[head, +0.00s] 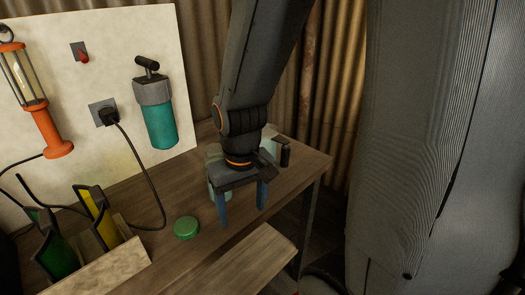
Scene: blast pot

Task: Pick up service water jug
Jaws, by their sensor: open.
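A pale, translucent container (214,152), which looks like the service water jug, stands on the wooden bench, mostly hidden behind my gripper. A pale part (268,146) and a short black upright piece (286,156) show to the right of my wrist; I cannot tell if they belong to the same jug. My gripper (243,204) points down over the bench, its two blue fingers spread apart with nothing seen between them. It is in front of the pale container; whether they touch cannot be told.
A round green lid (186,228) lies on the bench (306,170), left of my gripper. A wooden box (110,268) with green and yellow items stands at the lower left. A white panel (100,60) holds an orange lamp (45,125), a teal canister (161,125) and a plugged black cable (150,170).

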